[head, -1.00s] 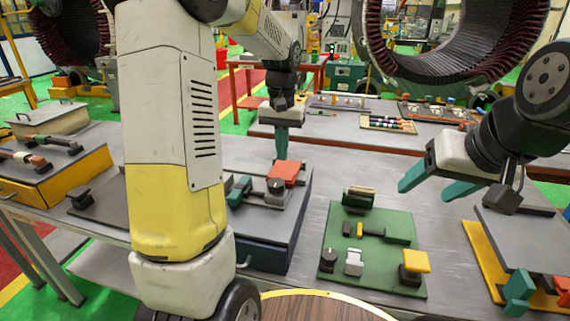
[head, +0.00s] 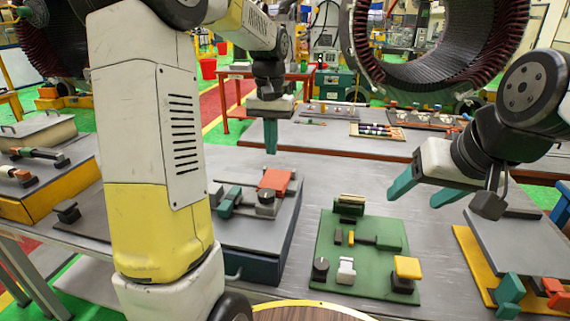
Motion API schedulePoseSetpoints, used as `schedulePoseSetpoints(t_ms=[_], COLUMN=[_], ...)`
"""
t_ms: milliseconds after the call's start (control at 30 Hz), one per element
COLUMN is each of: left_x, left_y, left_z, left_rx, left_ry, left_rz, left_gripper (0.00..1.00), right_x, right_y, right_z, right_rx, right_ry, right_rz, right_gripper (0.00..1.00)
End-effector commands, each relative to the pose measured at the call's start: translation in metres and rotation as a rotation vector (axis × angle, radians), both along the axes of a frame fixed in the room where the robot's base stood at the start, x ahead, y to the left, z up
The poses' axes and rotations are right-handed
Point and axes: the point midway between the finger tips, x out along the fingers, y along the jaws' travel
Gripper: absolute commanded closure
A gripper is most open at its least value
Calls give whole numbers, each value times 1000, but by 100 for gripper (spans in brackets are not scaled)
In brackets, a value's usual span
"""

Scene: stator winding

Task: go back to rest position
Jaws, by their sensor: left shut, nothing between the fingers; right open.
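My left gripper (head: 270,137) has teal fingers pointing straight down, pressed together and empty. It hangs above the back edge of the blue-sided box (head: 262,240) with the orange block (head: 275,181) on top, apart from it. My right gripper (head: 418,192) has its teal fingers spread and pointing down to the left. It is empty, in the air above the right of the green board (head: 362,280). My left arm's large white and yellow link covers part of the table at left.
The grey table (head: 320,180) carries the green board with a yellow block (head: 407,267), and a yellow-edged grey fixture (head: 513,243) at right. A yellow-sided box (head: 50,190) stands at left. A large stator ring (head: 445,70) stands behind. Bare table lies between the fixtures.

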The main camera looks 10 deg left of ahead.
Motion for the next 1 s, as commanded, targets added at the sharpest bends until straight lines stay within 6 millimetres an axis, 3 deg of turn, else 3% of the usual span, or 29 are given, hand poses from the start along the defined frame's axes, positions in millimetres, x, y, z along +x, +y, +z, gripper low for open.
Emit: schedulePoseSetpoints(t_ms=[167, 333, 600, 800, 1000], left_x=[-33, -92, -179, -212, -219], left_y=[-2, -7, -16, -21, -23], left_z=[25, 48, 51, 41, 37], left_rx=[-25, -72, -149, -184, -191], left_ry=[-82, -219, -429, -521, -541], left_rz=[-6, -14, -20, -20, -21], left_gripper=[100, 100, 100, 100, 100], right_x=[0, 0, 0, 0, 0], right_y=[0, 0, 0, 0, 0], right_z=[0, 0, 0, 0, 0], right_rx=[0, 0, 0, 0, 0], right_ry=[0, 0, 0, 0, 0], right_rz=[0, 0, 0, 0, 0], right_gripper=[36, 36, 36, 36, 36])
